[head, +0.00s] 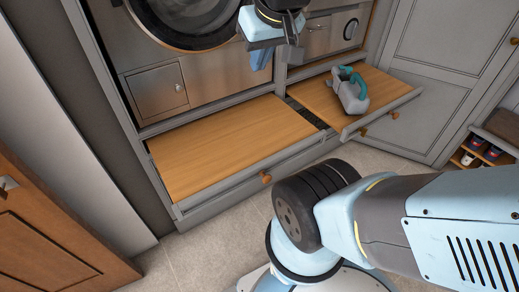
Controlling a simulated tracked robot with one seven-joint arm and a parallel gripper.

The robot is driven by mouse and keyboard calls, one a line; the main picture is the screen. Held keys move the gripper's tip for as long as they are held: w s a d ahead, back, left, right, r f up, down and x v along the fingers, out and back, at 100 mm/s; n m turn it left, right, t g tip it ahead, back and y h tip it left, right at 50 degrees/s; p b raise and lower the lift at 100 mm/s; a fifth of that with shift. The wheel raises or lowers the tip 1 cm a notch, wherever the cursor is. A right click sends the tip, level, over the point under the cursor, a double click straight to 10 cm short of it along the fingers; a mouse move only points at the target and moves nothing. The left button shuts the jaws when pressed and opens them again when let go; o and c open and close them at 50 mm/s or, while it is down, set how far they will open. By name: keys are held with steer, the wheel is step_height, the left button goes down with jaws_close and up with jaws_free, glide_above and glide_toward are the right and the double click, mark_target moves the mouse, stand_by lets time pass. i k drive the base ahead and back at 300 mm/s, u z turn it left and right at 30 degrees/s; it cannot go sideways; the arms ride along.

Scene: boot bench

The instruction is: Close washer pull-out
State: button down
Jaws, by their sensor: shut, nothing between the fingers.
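Two pull-outs with wooden tops show under the machines. The left pull-out (230,143) lies below the machine with the large round door (190,15), its bare top exposed and an orange-brown knob (266,178) on its front. The right pull-out (378,92) also stands out, with similar knobs at its front edge. I cannot tell for sure which machine is the washer. My gripper (291,48) is at the top centre, shut and empty, in front of the machines and above the pull-outs. It appears apart from both fronts.
A grey cabinet door (450,40) is at the right, beside a small shelf with cups (480,150). A wooden door (50,235) is at lower left. Tiled floor (205,245) shows in front.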

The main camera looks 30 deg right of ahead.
mark_target(203, 161)
steer(key=u, duration=0.3)
steer(key=i, duration=0.25)
steer(key=z, duration=1.5)
steer(key=k, duration=1.5)
steer(key=u, duration=0.7)
steer(key=i, duration=1)
steer(key=u, duration=0.05)
